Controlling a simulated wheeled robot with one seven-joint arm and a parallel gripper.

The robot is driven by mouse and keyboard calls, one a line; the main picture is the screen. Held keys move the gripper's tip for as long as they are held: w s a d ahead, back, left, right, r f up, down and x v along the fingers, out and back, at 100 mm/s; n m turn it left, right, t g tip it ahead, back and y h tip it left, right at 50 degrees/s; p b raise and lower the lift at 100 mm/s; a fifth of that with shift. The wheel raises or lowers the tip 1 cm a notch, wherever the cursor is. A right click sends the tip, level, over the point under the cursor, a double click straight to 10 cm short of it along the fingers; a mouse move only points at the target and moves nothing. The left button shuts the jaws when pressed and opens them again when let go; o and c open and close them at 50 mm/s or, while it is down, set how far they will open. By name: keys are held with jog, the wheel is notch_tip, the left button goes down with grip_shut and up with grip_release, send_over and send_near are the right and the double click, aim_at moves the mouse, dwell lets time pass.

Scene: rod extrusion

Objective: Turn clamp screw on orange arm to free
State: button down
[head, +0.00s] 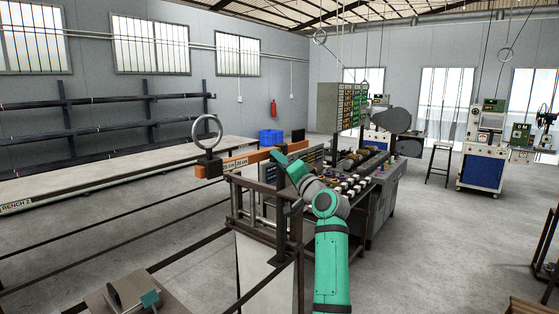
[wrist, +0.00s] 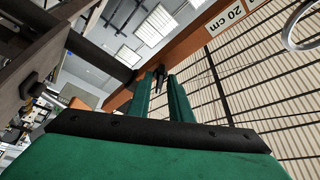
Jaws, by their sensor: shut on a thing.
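The orange arm (head: 237,162) is a horizontal bar with centimetre labels. It also crosses the wrist view (wrist: 195,36), where a "20 cm" label shows. A grey ring (head: 220,130) stands upright on a dark block at its left end, and part of the ring shows in the wrist view (wrist: 288,35). My gripper (head: 281,157) reaches the bar from the near side, right of the ring. In the wrist view its two green fingers (wrist: 160,73) run up beside the bar and are shut on a small dark piece, seemingly the clamp screw. Its exact shape and turn are hidden by the fingertips.
A dark metal frame (head: 282,225) stands below the bar, close to my arm. A machine bench with rollers (head: 352,185) lies behind to the right. A long bench (head: 120,165) and rod rack (head: 70,125) are at the left. Floor between them is mostly open.

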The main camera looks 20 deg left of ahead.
jog(key=n+g+y, duration=0.1)
jog(key=n, duration=0.4)
jog(key=n+g+y, duration=0.2)
jog(key=n, duration=0.2)
jog(key=n+g+y, duration=0.1)
jog(key=n+y, duration=0.1)
jog(key=n, duration=0.3)
jog(key=shift+w+f+n+g, duration=0.15)
jog(key=shift+w+n+g, duration=0.15)
jog(key=shift+n, duration=0.3)
jog(key=c, duration=1.9)
grip_release()
jog(key=shift+o, duration=0.2)
jog(key=shift+d, duration=0.1)
jog(key=v, duration=1.1)
